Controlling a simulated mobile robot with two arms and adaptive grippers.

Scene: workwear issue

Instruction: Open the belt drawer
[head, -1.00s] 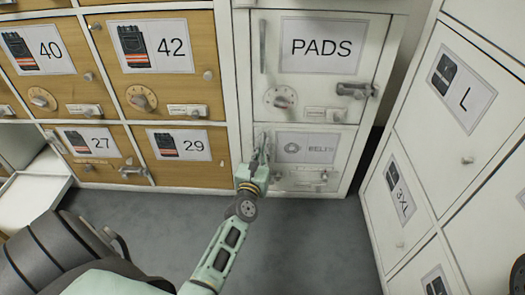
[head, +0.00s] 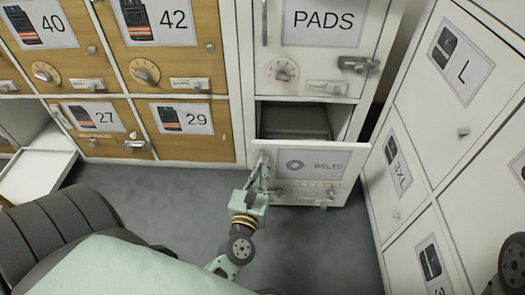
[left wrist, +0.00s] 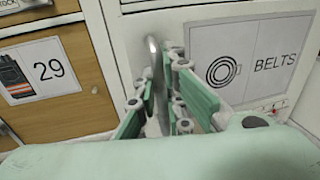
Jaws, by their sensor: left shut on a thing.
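The white belt drawer (head: 352,166), labelled BELTS with a belt coil picture, stands pulled out from the cabinet, and its dark inside (head: 295,121) shows above the front. My left gripper (head: 262,172) is at the left edge of the drawer front. In the left wrist view its green fingers (left wrist: 160,105) are closed around the upright metal bar handle (left wrist: 156,70), left of the BELTS label (left wrist: 240,62). The lower end of the handle is hidden by the fingers. My right gripper is not seen.
Above is the PADS door (head: 318,69) with a dial and latch. Wooden lockers (head: 182,148) numbered 27, 29, 40 and 42 stand to the left. White lockers (head: 425,165) labelled L and 3XL stand close on the right. Grey floor (head: 310,240) in front is clear.

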